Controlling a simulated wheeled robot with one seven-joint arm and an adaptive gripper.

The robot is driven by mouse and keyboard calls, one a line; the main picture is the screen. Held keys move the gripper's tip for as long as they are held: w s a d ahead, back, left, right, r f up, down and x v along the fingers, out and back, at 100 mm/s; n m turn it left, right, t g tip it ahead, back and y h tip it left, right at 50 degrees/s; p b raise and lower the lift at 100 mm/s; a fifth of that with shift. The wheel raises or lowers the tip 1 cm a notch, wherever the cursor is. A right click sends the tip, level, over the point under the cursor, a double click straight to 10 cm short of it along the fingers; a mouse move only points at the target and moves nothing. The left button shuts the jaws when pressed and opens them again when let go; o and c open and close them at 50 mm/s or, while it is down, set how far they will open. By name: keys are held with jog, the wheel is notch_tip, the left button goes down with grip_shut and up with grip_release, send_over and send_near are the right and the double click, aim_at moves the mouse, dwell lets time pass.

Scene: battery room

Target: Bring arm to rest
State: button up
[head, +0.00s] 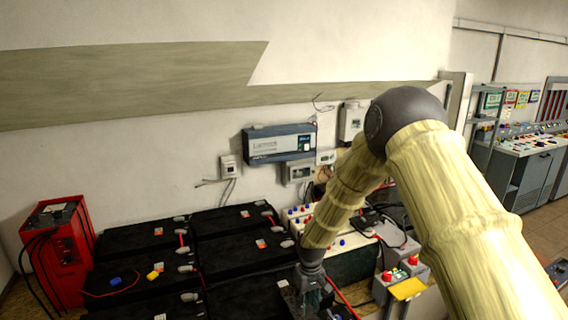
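My arm comes in from the lower right, bends at a dark elbow high in the picture and slopes down to the left in a yellowish sleeve. My gripper (312,296) points down at the bottom edge of the head view, over or beside the black batteries (248,250). Its fingertips are small, dark and partly cut off by the edge, so I cannot tell whether it is open or holds anything. A red cable runs close to its right side.
A red charger unit (58,252) with black cables stands at the left. A grey-blue inverter box (279,143) hangs on the wall. A box with red buttons (402,275) and a yellow tag is right of the gripper. Control consoles (525,150) stand far right, beside open floor.

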jog(key=s+d+f+m+y+b, duration=0.1)
jog(key=s+d+f+b, duration=0.2)
jog(key=s+f, duration=0.8)
jog(key=s+d+f+m+b, duration=0.1)
jog(key=s+d+f+b, duration=0.25)
jog(key=s+f, duration=0.8)
jog(key=s+d+f+m+b, duration=0.1)
jog(key=s+d+f+b, duration=0.2)
jog(key=s, duration=0.9)
jog(key=s+d+f+m+h+b, duration=0.1)
jog(key=s+d+f, duration=0.3)
jog(key=s, duration=0.8)
jog(key=shift+d+f+m+b, duration=0.25)
jog(key=shift+d+m+b, duration=0.05)
jog(key=shift+d+b, duration=0.6)
jog(key=shift+a, duration=0.1)
